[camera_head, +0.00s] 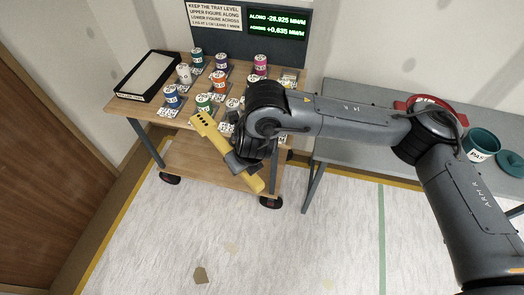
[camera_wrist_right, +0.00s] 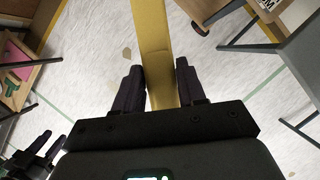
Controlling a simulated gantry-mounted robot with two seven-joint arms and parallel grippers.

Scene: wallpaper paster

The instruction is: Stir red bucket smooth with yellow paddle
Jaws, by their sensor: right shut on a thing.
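The yellow paddle (camera_head: 211,133) is a long flat bar with a row of holes near one end. My right gripper (camera_head: 240,162) is shut on it and holds it slanted in front of the wooden cart. In the right wrist view the yellow paddle (camera_wrist_right: 153,35) runs up between the two dark fingers. The red bucket (camera_head: 401,105) stands on the grey bench at the right, mostly hidden behind my right arm. Its contents cannot be seen. My left gripper (camera_wrist_right: 45,150) shows at the lower left of the right wrist view, with its fingers apart and nothing visible between them.
The wooden cart (camera_head: 192,165) carries several labelled cans, a black-rimmed tray (camera_head: 148,75) and a display (camera_head: 277,22). A teal bucket (camera_head: 481,146) and a teal lid (camera_head: 511,164) are on the grey bench (camera_head: 340,96). The pale floor in front is mostly clear.

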